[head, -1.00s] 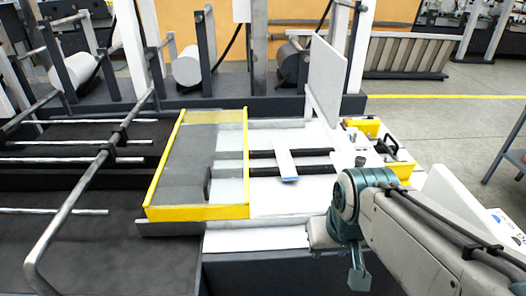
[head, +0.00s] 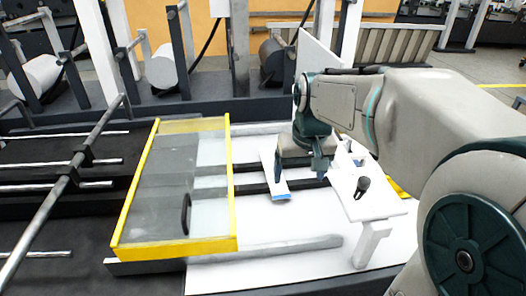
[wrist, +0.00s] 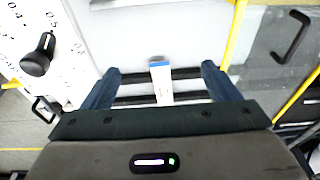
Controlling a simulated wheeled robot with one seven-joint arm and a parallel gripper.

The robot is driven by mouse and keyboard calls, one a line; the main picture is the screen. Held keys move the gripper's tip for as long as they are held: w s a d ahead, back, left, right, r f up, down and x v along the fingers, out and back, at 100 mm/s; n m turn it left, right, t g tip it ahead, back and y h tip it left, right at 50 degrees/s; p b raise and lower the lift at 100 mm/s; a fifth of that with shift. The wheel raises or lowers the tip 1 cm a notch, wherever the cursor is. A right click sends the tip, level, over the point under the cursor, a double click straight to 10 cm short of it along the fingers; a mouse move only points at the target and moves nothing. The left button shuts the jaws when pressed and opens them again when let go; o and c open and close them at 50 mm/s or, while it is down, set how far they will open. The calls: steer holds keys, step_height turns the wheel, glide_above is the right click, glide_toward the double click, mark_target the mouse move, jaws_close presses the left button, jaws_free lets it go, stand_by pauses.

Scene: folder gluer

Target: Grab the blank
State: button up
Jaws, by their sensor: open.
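The blank is a narrow white strip with a blue end (head: 281,196), lying across dark rails on the white machine bed in the head view. My gripper (head: 303,172) hangs over it, slightly to its right in the picture, and hides part of it. In the wrist view the blank (wrist: 162,87) shows between the two fingers of my gripper (wrist: 159,70), with its blue end level with the fingertips. The fingers are wide apart, with clear gaps on both sides of the blank. How far above the blank they are, I cannot tell.
A yellow-framed clear guard (head: 232,190) with a dark handle stands left of the blank. A white panel with a black knob (head: 363,186) is to the right. An upright white plate (head: 318,58) rises behind. Round bars run along the left.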

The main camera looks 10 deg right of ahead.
steer(key=w+f+g, duration=0.1)
steer(key=w+f, duration=0.1)
steer(key=w, duration=1.2)
steer(key=g+b, duration=0.1)
glide_above(280, 191)
steer(key=w, duration=0.6)
step_height(280, 191, down, 8)
steer(key=shift+n, duration=0.3)
steer(key=f, duration=0.7)
steer(key=f+p, duration=0.1)
steer(key=f, duration=0.5)
steer(key=shift+a+f+p, duration=0.2)
steer(key=shift+f+p, duration=0.1)
steer(key=shift+f, duration=0.05)
steer(key=shift+s, duration=0.1)
steer(key=c, duration=1.1)
